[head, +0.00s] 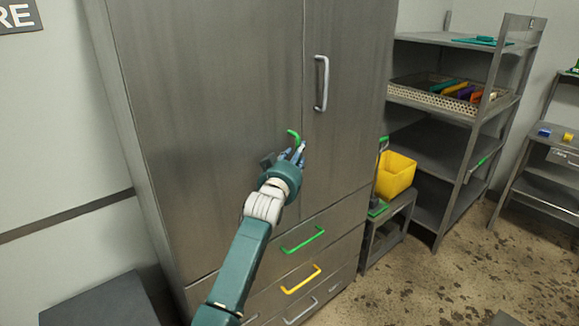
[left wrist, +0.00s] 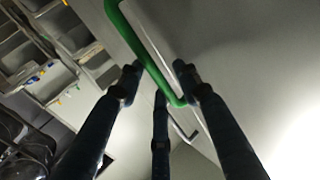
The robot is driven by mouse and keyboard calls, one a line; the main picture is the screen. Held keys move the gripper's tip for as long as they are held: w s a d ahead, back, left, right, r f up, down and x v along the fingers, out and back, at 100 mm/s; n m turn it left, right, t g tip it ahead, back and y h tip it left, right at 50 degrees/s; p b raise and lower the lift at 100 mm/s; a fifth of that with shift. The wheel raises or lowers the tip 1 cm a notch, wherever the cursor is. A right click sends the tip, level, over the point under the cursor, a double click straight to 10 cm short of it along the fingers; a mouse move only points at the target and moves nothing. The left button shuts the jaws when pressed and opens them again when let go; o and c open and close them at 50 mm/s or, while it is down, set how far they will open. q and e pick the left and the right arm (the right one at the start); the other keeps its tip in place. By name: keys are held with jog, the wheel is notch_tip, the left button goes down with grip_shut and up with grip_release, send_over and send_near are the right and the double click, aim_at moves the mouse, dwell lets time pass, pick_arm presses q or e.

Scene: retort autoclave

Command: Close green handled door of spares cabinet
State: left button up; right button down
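The spares cabinet's left door (head: 215,130) is grey metal, with a green handle (head: 294,135) near its right edge. The door looks flush or almost flush with the right door; I cannot tell whether a small gap is left. My left gripper (head: 297,154) is at the lower end of this handle and hides part of it. In the left wrist view the green handle (left wrist: 140,50) runs between the spread fingers of the left gripper (left wrist: 158,78). The fingers look open, and I cannot tell whether they touch the handle or door. My right gripper is not in view.
The right door has a white handle (head: 321,83). Drawers below have green (head: 303,241), yellow (head: 301,281) and white handles. To the right stand a small stand with a yellow bin (head: 396,174) and a shelf rack (head: 430,150). The floor at right is clear.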

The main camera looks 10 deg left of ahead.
pick_arm(q)
jog(key=s+a, duration=0.1)
jog(key=s, duration=0.8)
jog(key=shift+s+r, duration=0.25)
jog(key=shift+s, duration=0.1)
jog(key=s+f+g, duration=0.3)
jog(key=f, duration=1.2)
jog(key=s+f+g, duration=0.2)
jog(key=s+f, duration=0.1)
jog(key=f, duration=1.3)
jog(key=s+a+f+g, duration=0.1)
jog(key=s+f+g, duration=0.1)
jog(key=s+f, duration=0.65)
jog(key=s+a+f+g, duration=0.2)
jog(key=s+f, duration=0.3)
jog(key=f, duration=0.7)
jog(key=s+a+f+g, duration=0.2)
jog(key=s+f, duration=0.5)
jog(key=s, duration=0.9)
jog(key=s+a+f+g+y, duration=0.1)
jog(key=s+f, duration=0.7)
jog(key=s, duration=0.8)
jog(key=s+a+f+m+g, duration=0.1)
jog(key=s+a+f+g, duration=0.3)
jog(key=s, duration=1.2)
notch_tip(320, 180, down, 4)
jog(key=shift+f+g+y, duration=0.1)
jog(key=shift+g+y, duration=0.3)
jog(key=shift+g, duration=0.1)
